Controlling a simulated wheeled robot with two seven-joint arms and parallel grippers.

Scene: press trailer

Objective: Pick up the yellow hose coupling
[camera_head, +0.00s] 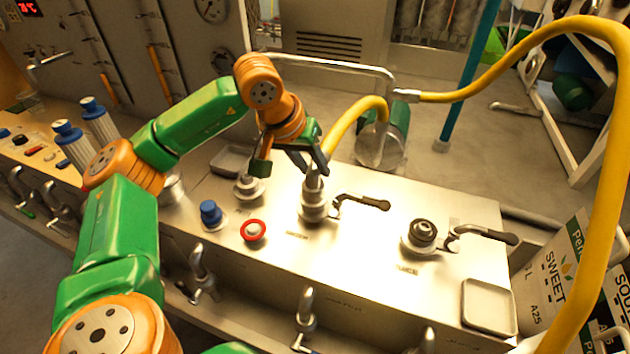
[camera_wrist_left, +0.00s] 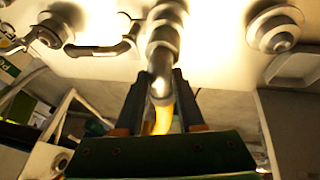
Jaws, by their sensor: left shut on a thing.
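The yellow hose coupling (camera_head: 314,183) is a metal fitting on the end of a yellow hose (camera_head: 350,118). It stands upright at the middle port (camera_head: 314,208) on the metal bench top. My left gripper (camera_head: 318,165) reaches down from the upper left and is shut on the coupling, just above the port. In the left wrist view, my two dark fingers (camera_wrist_left: 160,92) lie on either side of the coupling (camera_wrist_left: 162,60), and the yellow hose (camera_wrist_left: 162,122) shows between them. The fingers partly hide the coupling in the head view. My right gripper is not in view.
A black lever (camera_head: 365,202) sticks out right of the port. A capped port with another lever (camera_head: 485,234) stands farther right. A blue knob (camera_head: 211,212) and a red-ringed button (camera_head: 253,231) are left. A thick yellow hose (camera_head: 603,190) loops along the right. A metal pipe (camera_head: 340,64) runs behind.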

